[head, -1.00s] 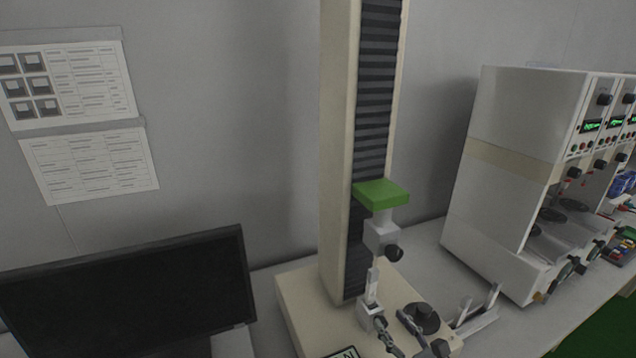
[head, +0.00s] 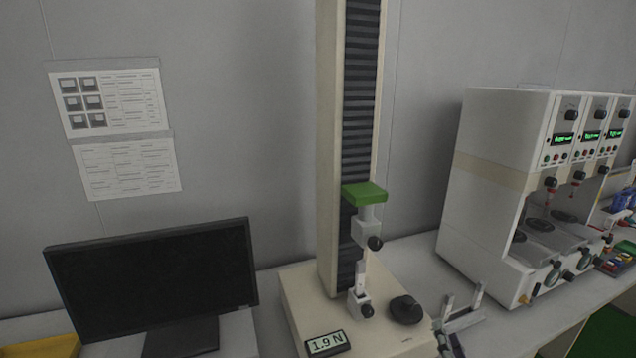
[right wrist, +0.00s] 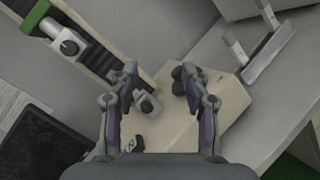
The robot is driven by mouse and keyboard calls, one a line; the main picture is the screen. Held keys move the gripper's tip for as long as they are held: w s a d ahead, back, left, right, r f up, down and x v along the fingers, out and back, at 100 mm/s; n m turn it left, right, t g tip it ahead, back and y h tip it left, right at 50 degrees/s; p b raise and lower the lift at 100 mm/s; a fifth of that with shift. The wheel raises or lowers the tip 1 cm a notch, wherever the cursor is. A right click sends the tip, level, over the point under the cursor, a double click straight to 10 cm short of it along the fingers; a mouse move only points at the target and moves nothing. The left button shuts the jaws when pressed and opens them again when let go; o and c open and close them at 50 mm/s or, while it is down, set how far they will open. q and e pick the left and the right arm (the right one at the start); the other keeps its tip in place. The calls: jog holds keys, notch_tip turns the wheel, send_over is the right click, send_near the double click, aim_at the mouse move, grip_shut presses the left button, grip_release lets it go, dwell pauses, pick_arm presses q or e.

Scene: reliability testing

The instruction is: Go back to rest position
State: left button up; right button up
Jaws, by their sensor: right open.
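My right gripper (right wrist: 163,95) is open in the right wrist view, with nothing between its two fingers. It is over the cream base of the tensile tester (head: 298,318); the lower clamp (right wrist: 146,104) and a black round knob (right wrist: 186,74) show beyond the fingers. In the head view only a small dark part of this gripper shows at the bottom edge, right of the base. The tester's green crosshead (head: 364,194) carries the upper clamp (head: 366,230) above the lower clamp (head: 359,303). My left gripper is not in view.
A dark monitor (head: 150,278) stands left of the tester. A light metal bracket (head: 462,318) is right of the base. A white machine with several dials (head: 500,180) stands further right. The display (head: 326,343) reads 1.9 N. Two sheets hang on the wall.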

jog(key=s+d+f+m+g+h, duration=0.5)
jog(key=s+d+f+m+g, duration=0.15)
jog(key=m, duration=0.95)
jog(key=s+a+f+m+g+y, duration=0.3)
jog(key=s+a+f+m+g, duration=0.1)
jog(key=s+a, duration=0.15)
jog(key=s+a+f+m+g+y, duration=0.3)
jog(key=s+a+f+m+g, duration=0.15)
jog(key=s, duration=0.25)
notch_tip(320, 180, down, 26)
jog(key=s+d+g, duration=0.1)
jog(key=s+d, duration=0.2)
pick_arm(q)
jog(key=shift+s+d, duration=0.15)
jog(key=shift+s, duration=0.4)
pick_arm(e)
jog(key=s+d+f+g, duration=0.1)
jog(key=s+f, duration=1.5)
jog(key=s, duration=0.2)
jog(key=shift+s+f+m+g, duration=0.2)
jog(key=shift+f+m+g, duration=0.1)
jog(key=shift+m, duration=0.15)
jog(key=shift+r, duration=0.1)
